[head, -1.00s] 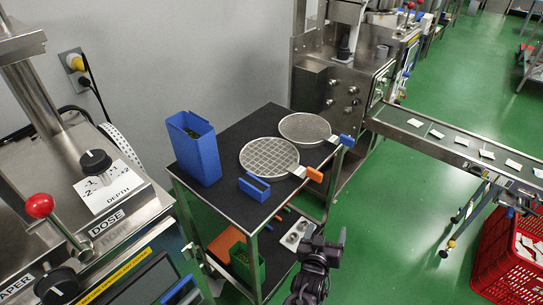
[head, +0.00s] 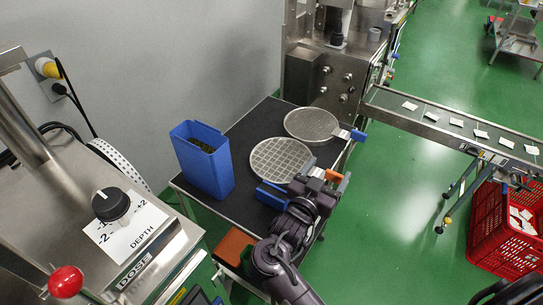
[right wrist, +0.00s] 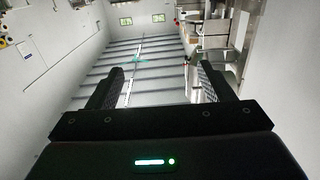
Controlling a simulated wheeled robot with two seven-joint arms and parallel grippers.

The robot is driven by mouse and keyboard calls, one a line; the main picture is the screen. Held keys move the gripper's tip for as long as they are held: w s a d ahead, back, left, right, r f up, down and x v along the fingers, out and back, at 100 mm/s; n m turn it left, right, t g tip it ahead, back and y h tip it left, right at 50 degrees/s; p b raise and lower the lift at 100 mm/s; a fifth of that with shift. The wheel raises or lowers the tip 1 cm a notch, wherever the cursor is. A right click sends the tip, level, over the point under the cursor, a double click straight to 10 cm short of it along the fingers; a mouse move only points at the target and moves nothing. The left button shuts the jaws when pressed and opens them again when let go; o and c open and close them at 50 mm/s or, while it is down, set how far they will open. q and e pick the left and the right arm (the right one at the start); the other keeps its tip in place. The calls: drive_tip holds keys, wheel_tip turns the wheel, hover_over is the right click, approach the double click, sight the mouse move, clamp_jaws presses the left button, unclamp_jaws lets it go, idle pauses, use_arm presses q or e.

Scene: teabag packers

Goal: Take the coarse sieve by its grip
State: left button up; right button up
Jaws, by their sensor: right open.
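The coarse sieve (head: 278,160), a round wide-mesh disc with an orange grip (head: 333,176), lies on the black top of the cart. My right gripper (head: 318,180) is at the sieve's right edge, close by the orange grip, and partly hides the handle. In the right wrist view its two fingers (right wrist: 160,88) stand apart with nothing visible between them. Whether the fingers touch the grip I cannot tell. A finer sieve (head: 311,124) with a blue grip (head: 352,135) lies just behind. My left gripper is not in view.
A blue bin (head: 203,160) stands on the cart's left side, and a small blue holder (head: 272,194) lies in front of the coarse sieve, near my arm. A conveyor (head: 450,122) runs off to the right. A red crate (head: 490,230) stands on the green floor.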

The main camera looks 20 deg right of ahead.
approach(333, 176)
drive_tip(key=x, duration=0.3)
drive_tip(key=shift+p+x, duration=0.35)
drive_tip(key=shift+x, duration=0.55)
drive_tip(key=p+x, duration=0.1)
drive_tip(key=x, duration=0.4)
drive_tip(key=shift+d, duration=0.1)
drive_tip(key=shift+w+d, duration=0.25)
drive_tip(key=shift+d, duration=0.1)
drive_tip(key=c, duration=1.1)
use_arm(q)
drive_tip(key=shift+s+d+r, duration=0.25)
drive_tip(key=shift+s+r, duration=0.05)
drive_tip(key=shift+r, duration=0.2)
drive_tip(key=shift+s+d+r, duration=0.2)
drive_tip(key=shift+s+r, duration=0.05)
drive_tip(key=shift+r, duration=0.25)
use_arm(e)
drive_tip(key=shift+c, duration=0.5)
drive_tip(key=shift+r, duration=0.1)
